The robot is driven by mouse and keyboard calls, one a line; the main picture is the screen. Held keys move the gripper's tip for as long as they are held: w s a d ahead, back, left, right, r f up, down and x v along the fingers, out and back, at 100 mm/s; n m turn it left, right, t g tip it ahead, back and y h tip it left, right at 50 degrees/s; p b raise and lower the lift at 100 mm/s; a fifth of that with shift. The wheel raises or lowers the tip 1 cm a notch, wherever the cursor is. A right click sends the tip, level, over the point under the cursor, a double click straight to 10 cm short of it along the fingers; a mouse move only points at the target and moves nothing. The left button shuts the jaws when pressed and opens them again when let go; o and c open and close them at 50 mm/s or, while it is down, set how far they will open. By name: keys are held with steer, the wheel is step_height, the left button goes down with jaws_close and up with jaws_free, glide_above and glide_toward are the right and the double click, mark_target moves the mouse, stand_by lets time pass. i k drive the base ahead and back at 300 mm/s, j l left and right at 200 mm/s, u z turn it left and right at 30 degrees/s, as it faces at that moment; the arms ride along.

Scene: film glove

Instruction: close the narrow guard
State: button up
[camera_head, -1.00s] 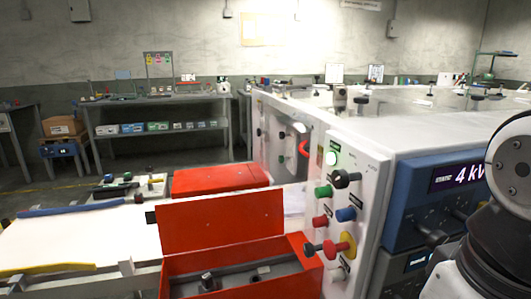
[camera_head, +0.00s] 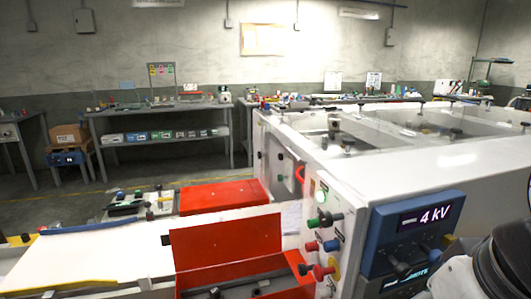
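A red guard box stands open at the front, with its flat red lid (camera_head: 226,245) standing upright along the back edge. Its open tray (camera_head: 305,288) shows grey and dark parts inside and is cut off by the bottom edge. Behind it, a second red guard (camera_head: 218,196) lies flat and looks closed. I cannot tell from the picture which one is called narrow. My arm shows at the lower right corner, but my gripper is out of view.
A white machine panel (camera_head: 326,222) with coloured knobs stands right of the open box. A blue unit (camera_head: 410,235) reads 4 kV. A pale work surface (camera_head: 95,262) lies on the left. A grey bench (camera_head: 160,111) stands by the back wall.

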mark_target(194, 247)
steer(key=i+j, duration=0.95)
steer(key=i+j+u, duration=0.05)
steer(key=i, duration=0.05)
